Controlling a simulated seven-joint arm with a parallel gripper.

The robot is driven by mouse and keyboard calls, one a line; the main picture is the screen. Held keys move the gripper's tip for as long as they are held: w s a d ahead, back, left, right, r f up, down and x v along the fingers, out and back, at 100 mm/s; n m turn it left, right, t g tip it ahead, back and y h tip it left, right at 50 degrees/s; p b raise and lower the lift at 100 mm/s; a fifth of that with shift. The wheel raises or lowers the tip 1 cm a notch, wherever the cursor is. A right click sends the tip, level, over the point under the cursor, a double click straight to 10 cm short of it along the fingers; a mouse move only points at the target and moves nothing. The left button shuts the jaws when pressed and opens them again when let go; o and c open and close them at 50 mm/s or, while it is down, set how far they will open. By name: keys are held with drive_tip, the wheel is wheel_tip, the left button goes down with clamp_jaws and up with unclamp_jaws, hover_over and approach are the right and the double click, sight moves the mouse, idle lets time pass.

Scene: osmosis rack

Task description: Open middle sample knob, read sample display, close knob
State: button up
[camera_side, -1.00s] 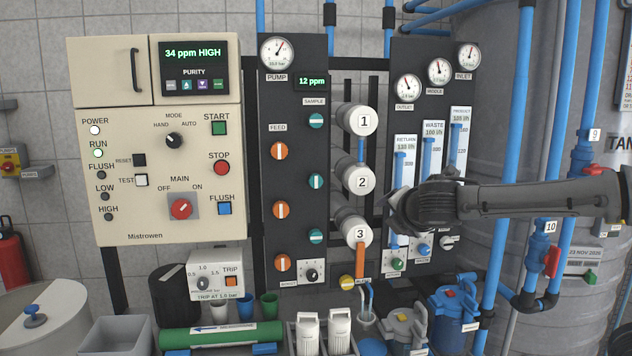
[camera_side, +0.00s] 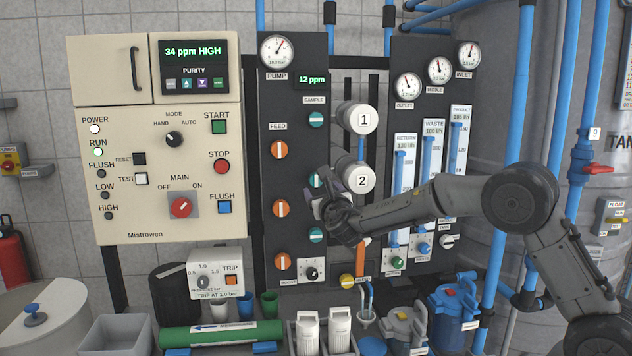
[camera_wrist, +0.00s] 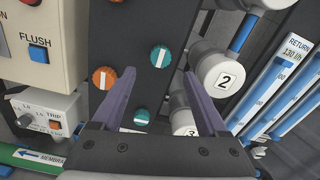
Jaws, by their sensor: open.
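The middle sample knob (camera_side: 315,180) is teal with a white bar, beside white vessel 2. The wrist view shows both spread fingers of my gripper (camera_wrist: 160,73). The sample display (camera_side: 311,82) reads 12 ppm in green above the knobs.
The top sample knob (camera_side: 316,120) and bottom sample knob (camera_side: 316,236) have bars lying across. Orange feed knobs (camera_side: 281,209) stand close on the left. Vessel 2 (camera_side: 362,180) juts out at the right. The purity display (camera_side: 193,52) reads 34 ppm HIGH.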

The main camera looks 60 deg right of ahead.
sight(316, 180)
drive_tip(key=x, duration=0.9)
drive_tip(key=shift+w+d, duration=0.15)
drive_tip(key=shift+d, duration=0.05)
clamp_jaws()
